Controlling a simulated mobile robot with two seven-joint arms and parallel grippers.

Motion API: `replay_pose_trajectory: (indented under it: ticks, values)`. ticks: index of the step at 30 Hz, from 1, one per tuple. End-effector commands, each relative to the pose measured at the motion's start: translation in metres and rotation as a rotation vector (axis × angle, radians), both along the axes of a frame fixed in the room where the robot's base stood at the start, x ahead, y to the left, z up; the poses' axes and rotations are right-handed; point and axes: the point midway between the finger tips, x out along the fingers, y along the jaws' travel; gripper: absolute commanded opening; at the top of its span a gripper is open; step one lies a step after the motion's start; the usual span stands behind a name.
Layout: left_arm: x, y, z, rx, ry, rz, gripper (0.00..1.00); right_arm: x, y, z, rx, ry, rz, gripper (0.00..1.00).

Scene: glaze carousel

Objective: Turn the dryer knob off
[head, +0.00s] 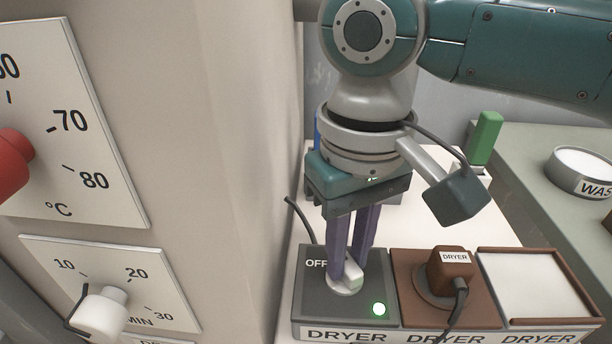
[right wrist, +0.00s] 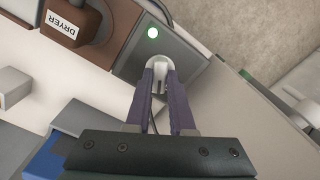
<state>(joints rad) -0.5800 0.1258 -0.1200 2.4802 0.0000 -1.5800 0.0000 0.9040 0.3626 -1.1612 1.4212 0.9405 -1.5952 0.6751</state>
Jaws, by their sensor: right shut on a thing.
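The dryer knob (head: 347,281) is a small white knob on a dark grey panel (head: 314,302) labelled DRYER, with OFF printed at its upper left. My left gripper is not in view.
A brown socket plate (head: 405,313) with a plug labelled DRYER (head: 450,268) and cable sits right of the panel, then a brown-rimmed tray (head: 530,324). At left, a beige wall carries a red temperature knob (head: 12,163) and a white timer knob (head: 101,312).

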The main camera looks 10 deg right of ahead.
Motion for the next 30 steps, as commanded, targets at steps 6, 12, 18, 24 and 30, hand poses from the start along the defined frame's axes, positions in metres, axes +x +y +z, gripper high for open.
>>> replay_pose_trajectory:
  ticks: [6,12,18,24,30]
  values:
    - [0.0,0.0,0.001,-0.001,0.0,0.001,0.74,0.0,0.0,0.001,-0.001,0.0,0.001,0.0]
    - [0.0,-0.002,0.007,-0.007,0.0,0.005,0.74,0.0,0.0,0.002,0.0,0.001,0.037,0.0]
    - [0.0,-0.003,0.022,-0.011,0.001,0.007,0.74,-0.001,0.0,0.004,-0.001,0.003,0.144,0.0]
    - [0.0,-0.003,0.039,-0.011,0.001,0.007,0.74,-0.001,0.0,0.004,0.0,0.004,0.314,0.0]
    - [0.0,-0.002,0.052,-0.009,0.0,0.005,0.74,-0.001,0.0,0.003,0.001,0.005,0.504,0.0]
